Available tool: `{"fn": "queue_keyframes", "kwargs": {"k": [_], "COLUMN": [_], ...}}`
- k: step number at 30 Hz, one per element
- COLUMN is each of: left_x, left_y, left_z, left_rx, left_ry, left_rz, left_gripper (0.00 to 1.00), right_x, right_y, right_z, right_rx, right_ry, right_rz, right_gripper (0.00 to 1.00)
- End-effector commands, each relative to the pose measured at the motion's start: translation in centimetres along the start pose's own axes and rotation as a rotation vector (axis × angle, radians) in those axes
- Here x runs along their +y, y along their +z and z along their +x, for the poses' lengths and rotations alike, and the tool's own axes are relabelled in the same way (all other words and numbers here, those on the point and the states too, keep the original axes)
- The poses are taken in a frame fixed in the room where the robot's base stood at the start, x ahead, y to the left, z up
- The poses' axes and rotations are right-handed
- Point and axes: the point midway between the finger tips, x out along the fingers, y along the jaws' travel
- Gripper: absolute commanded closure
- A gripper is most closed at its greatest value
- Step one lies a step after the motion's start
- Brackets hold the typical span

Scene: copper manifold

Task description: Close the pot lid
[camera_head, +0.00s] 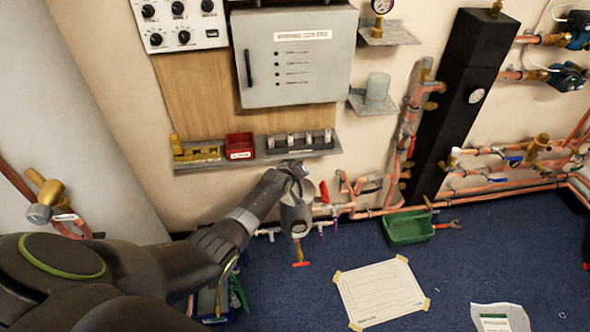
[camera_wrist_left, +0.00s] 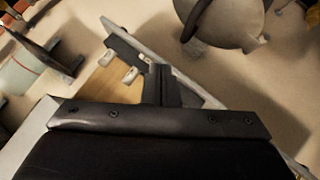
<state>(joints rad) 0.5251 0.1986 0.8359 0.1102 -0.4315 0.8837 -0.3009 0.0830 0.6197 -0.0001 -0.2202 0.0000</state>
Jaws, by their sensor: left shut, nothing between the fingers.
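A grey, rounded pot (camera_head: 296,216) hangs near the wall pipes in the head view, with a red-handled valve (camera_head: 300,262) below it. A grey rounded body with a dark curved strap or handle, likely the pot, shows at the top right of the left wrist view (camera_wrist_left: 238,28). I cannot tell the lid apart clearly or see its angle. My left gripper (camera_head: 303,172) is just above the pot in the head view, overlapping its top; contact cannot be told. Its fingers (camera_wrist_left: 161,84) are shut and empty. My right gripper is not in view.
A wall shelf (camera_head: 250,157) with a red bin (camera_head: 239,146) and brass fittings is close behind my left gripper. Copper pipes (camera_head: 385,200) and a black column (camera_head: 458,95) stand to the right. A green tray (camera_head: 408,228) and paper sheet (camera_head: 382,292) lie on the blue floor.

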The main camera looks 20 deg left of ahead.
Motion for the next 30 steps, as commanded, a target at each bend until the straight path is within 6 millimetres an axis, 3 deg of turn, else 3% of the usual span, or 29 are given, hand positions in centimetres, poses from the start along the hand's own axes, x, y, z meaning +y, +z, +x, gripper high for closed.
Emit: {"fn": "queue_keyframes", "kwargs": {"k": [15,30], "left_x": [1.6,1.2], "left_y": [0.2,0.7], "left_z": [-5.4,-6.6], "left_rx": [0.001,-0.006], "left_ry": [0.001,-0.009], "left_rz": [-0.001,0.007], "left_gripper": [1.00,1.00], "right_x": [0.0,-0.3], "right_y": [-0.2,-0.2], "right_z": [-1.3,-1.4], "right_rx": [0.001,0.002], "right_ry": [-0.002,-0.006], "right_rz": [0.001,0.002], "right_gripper": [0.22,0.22]}}
